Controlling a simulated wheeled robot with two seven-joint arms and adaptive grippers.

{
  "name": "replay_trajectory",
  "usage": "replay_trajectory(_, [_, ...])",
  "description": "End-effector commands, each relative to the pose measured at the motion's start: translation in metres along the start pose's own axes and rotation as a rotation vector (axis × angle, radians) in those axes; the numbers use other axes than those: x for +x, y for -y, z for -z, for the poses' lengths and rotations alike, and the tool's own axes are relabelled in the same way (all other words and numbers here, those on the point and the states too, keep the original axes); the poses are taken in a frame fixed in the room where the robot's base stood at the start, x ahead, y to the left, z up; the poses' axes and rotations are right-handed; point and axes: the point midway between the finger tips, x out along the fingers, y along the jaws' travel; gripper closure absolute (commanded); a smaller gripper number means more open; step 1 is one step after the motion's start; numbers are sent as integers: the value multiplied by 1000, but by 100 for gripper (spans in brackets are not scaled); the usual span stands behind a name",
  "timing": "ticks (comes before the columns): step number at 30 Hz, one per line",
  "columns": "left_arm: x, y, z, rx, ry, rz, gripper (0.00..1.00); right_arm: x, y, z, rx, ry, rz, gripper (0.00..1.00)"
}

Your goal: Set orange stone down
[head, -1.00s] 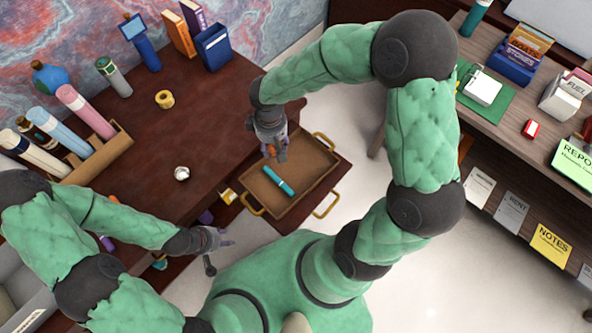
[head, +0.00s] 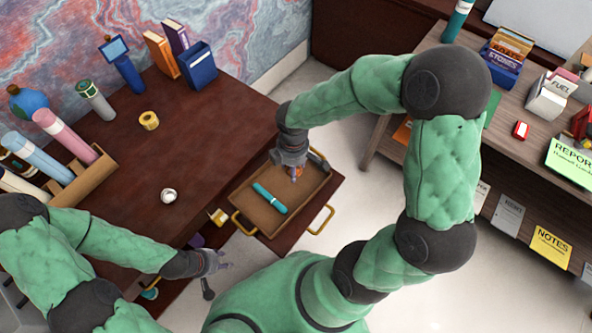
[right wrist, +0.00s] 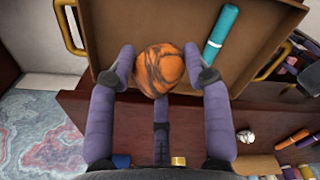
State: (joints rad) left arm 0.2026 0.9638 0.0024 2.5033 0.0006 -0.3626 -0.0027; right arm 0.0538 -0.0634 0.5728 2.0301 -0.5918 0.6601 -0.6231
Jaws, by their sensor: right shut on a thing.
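An orange stone with dark streaks (right wrist: 158,70) is between the fingers of my right gripper in the right wrist view. In the head view, my right gripper (head: 296,170) is over the far right part of a brown tray (head: 244,196) with gold handles, and only a bit of orange shows at its fingertips. I cannot tell whether the stone touches the tray floor. The tray also shows in the right wrist view (right wrist: 120,28). My left gripper (head: 222,264) looks open and empty, low at the front edge of the desk.
A teal tube (head: 270,198) lies in the tray, left of the stone in the head view. A yellow tape roll (head: 149,120) and a small silvery round thing (head: 168,195) stand on the dark red desk (head: 205,130). The desk's middle is largely clear.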

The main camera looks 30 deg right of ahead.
Motion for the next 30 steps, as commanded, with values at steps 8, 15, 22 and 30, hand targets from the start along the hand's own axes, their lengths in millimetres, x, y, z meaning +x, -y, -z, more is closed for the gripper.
replay_trajectory(8, [17,6,1,0,0,0,60,44,-30,-8,1,1,3,87])
replay_trajectory(15, [20,7,1,0,0,0,60,53,-39,-10,0,1,2,87])
replay_trajectory(22, [36,13,1,0,0,0,60,86,-42,-11,-1,1,4,87])
replay_trajectory(30, [36,13,1,0,0,0,60,88,-43,-11,0,1,2,87])
